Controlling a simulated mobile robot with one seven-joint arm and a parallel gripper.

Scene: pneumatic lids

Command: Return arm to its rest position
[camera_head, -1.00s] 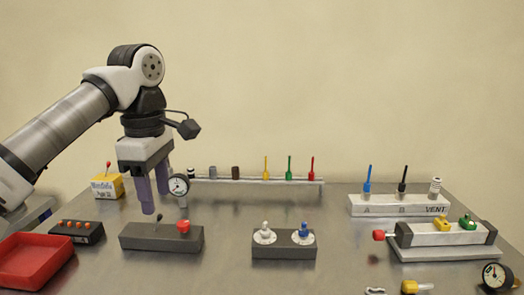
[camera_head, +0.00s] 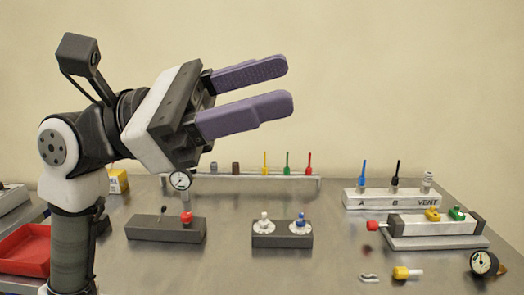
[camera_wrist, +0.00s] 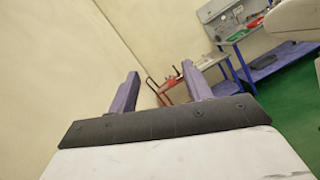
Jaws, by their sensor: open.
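My gripper (camera_head: 288,86) is raised above the left side of the metal table in the head view. Its two purple fingers point right and slightly up, with a clear gap between them and nothing held. In the wrist view my gripper (camera_wrist: 160,82) also shows spread fingers, with wall and distant furniture beyond. My arm folds upward at the left of the head view and hides part of the table's left side.
The air above the table's right side is clear.

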